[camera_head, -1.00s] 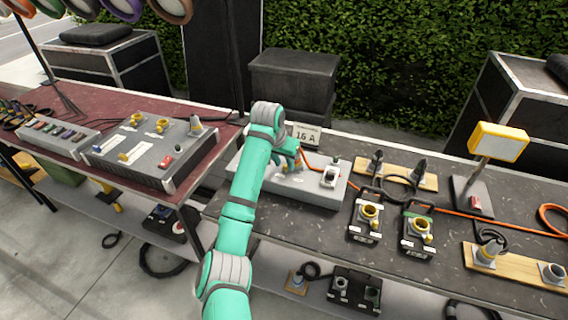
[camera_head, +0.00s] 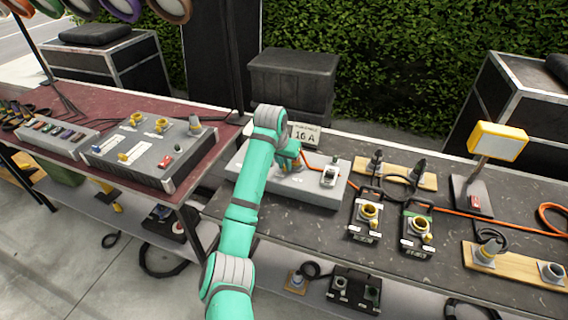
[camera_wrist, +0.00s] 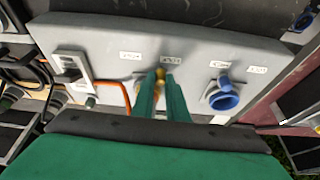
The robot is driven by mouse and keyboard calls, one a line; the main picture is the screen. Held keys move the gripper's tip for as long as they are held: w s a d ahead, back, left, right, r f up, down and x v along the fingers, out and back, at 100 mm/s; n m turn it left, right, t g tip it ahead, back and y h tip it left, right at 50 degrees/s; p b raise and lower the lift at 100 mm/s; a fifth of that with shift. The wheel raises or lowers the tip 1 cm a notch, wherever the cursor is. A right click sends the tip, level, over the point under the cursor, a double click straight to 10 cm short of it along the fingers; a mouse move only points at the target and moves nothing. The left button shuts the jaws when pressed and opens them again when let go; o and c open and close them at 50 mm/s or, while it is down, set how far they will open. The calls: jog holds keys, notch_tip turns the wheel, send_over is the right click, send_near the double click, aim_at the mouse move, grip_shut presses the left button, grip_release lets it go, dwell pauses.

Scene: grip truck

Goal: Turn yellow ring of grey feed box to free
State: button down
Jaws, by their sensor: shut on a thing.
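The grey feed box (camera_head: 315,191) lies on the dark bench, and its face fills the upper wrist view (camera_wrist: 195,48). The ring's turn position cannot be read. In the head view my arm hides the ring and most of the gripper.
On the box, a blue socket (camera_wrist: 224,97) sits right of my fingers in the wrist view, and a switch (camera_wrist: 72,67) sits left. An orange cable (camera_wrist: 122,88) runs close beside the fingers. A 16 A sign (camera_head: 305,135) stands behind. Boxes with yellow sockets (camera_head: 369,214) stand to the right.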

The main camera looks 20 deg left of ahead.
jog(key=d+n+y, duration=0.1)
jog(key=n, duration=0.1)
jog(key=d+n+y, duration=0.1)
jog(key=d+n, duration=0.1)
jog(key=n, duration=0.1)
jog(key=shift+s, duration=0.15)
jog(key=shift+w+d+r+n+g+y, duration=0.15)
jog(key=shift+d+n+y, duration=0.1)
jog(key=shift+n, duration=0.5)
jog(key=shift+w+d+f+n+g+y, duration=0.1)
jog(key=shift+d+n+g+y, duration=0.15)
jog(key=shift+n, duration=0.45)
jog(key=shift+w+d+r+n+g+y, duration=0.1)
jog(key=shift+d+n+y, duration=0.2)
jog(key=shift+n, duration=0.45)
jog(key=c, duration=1.7)
grip_release()
jog(key=shift+c, duration=0.2)
jog(key=shift+d, duration=0.1)
